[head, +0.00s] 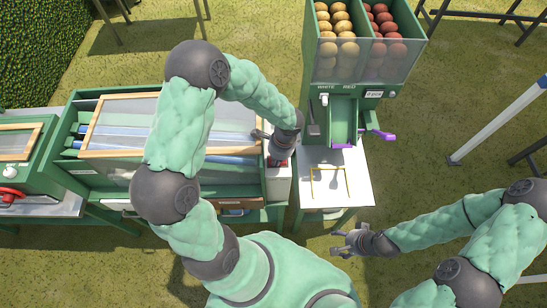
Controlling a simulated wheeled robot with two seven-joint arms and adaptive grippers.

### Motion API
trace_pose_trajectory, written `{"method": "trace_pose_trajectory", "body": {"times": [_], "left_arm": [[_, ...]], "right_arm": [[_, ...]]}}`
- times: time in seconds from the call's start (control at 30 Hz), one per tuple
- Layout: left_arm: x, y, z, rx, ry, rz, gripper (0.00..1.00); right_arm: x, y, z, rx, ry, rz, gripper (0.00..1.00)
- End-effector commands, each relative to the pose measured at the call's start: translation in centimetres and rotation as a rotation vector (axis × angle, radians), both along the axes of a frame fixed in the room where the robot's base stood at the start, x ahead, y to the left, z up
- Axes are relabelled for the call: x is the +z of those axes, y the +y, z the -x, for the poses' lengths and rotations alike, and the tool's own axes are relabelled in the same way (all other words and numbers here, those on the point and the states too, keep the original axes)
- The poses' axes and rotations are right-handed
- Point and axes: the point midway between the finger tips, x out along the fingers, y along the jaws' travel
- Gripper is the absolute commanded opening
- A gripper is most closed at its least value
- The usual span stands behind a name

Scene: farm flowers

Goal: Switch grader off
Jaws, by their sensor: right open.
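The grader (80,125) seems to be the long green machine at the left, with blue rollers under a wood-framed clear cover (118,119). A pale control box (278,186) stands at its right end. My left gripper (279,160) points down at the top of this box, by a small red part there. The gripper and arm hide most of that part, so its position and any contact cannot be told. Whether the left fingers are open or shut is also unclear. My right gripper (338,244) is open and empty, below the white table.
Another green machine (22,165) with a red valve is at the far left.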

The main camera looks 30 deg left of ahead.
Motion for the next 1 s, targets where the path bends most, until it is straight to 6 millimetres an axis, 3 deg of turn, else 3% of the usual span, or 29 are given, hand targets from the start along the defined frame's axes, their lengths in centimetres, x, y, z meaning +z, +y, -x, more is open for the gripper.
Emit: {"method": "trace_pose_trajectory", "body": {"times": [0.2, 0.33, 0.6, 0.8, 1.0], "left_arm": [[4.3, 1.0, 0.0, 0.012, -0.013, -0.009, 0.00], [7.0, 2.1, 0.8, 0.014, -0.024, -0.004, 0.00], [11.6, 2.2, 0.4, 0.014, -0.018, -0.012, 0.00], [13.4, 2.9, 1.1, 0.015, -0.021, -0.008, 0.00], [13.6, 2.7, 0.9, 0.014, -0.017, -0.010, 0.00]], "right_arm": [[2.9, 0.9, 0.9, 0.000, 0.000, -0.001, 0.70], [2.6, 1.5, 1.5, 0.001, -0.006, 0.005, 0.70], [2.4, 0.9, 0.8, 0.001, 0.001, -0.002, 0.70], [2.6, 1.3, 1.3, 0.002, -0.003, 0.001, 0.70], [2.5, 1.1, 1.1, 0.002, -0.001, 0.000, 0.70]]}}
